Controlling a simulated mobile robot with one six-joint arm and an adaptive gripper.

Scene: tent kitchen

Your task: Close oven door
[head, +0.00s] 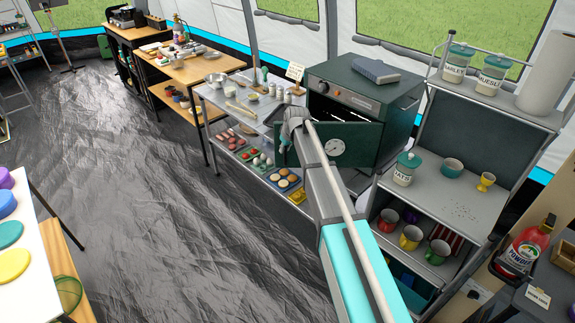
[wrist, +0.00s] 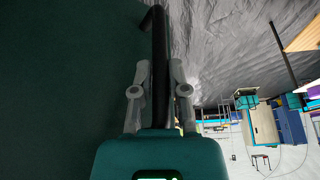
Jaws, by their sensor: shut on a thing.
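The dark green oven (head: 390,103) stands at the end of the metal counter in the head view. Its door (head: 365,142), with a round white gauge, stands open, and a dark gap shows above it. My arm hides part of the door. My gripper (head: 290,122) is at the door's left side, its fingers small and partly hidden. In the wrist view, my gripper (wrist: 157,72) has its two fingers on either side of the black door handle (wrist: 158,42) and is shut on it. The door's green face (wrist: 60,80) fills the left of that view.
A grey book (head: 375,71) lies on the oven. The metal counter (head: 222,103) to the left holds bowls, jars and food trays. A shelf unit (head: 450,192) with jars and mugs stands close on the right. The dark floor (head: 150,200) at left is clear.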

